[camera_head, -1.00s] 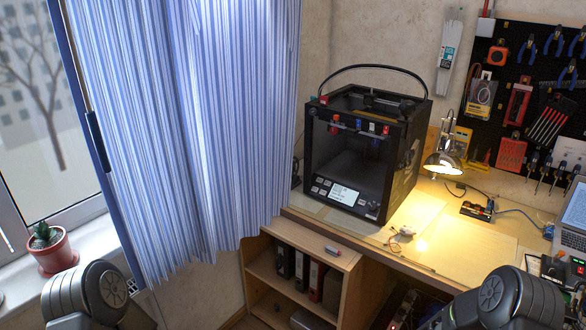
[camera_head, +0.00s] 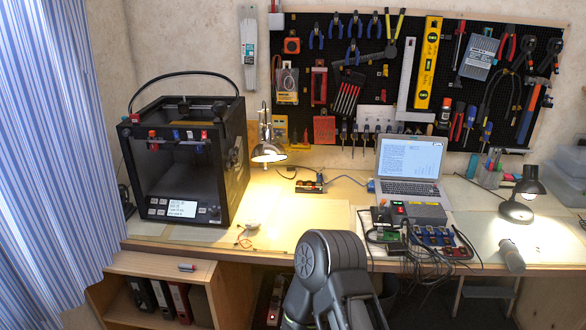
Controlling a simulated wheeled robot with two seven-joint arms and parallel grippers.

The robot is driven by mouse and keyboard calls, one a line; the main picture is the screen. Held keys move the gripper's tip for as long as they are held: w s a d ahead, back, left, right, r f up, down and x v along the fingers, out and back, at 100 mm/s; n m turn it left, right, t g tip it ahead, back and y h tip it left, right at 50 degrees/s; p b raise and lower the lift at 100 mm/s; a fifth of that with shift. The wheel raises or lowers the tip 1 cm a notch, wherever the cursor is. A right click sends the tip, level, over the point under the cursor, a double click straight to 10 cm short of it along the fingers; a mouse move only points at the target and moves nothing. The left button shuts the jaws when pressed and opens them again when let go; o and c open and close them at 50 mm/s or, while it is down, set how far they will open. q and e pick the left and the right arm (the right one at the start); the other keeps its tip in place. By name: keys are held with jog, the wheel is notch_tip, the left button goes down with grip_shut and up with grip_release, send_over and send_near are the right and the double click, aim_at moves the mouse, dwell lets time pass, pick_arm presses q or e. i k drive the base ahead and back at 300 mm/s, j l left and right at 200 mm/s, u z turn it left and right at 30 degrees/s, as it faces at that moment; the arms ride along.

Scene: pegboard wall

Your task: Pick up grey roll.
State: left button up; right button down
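A grey cylinder (camera_head: 511,256), which may be the grey roll, lies on the front right part of the wooden desk (camera_head: 300,217), near its front edge. It is left of and in front of the lit lamp on the right. Neither of my grippers is in view. One dark arm link of mine rises at the bottom middle, in front of the desk edge, and nothing is seen held.
A black 3D printer (camera_head: 185,160) stands at the desk's left. A laptop (camera_head: 410,160), electronics with cables (camera_head: 425,238) and a desk lamp (camera_head: 520,195) stand farther right. A tool pegboard (camera_head: 400,70) hangs behind. A low shelf (camera_head: 165,265) is below left.

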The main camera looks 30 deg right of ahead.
aim_at(515, 262)
jog(key=z, duration=2.5)
jog(key=i+l+z, duration=0.3)
jog(key=i, duration=0.85)
jog(key=i+j+z, duration=0.15)
jog(key=i+z, duration=0.15)
jog(key=i, duration=0.85)
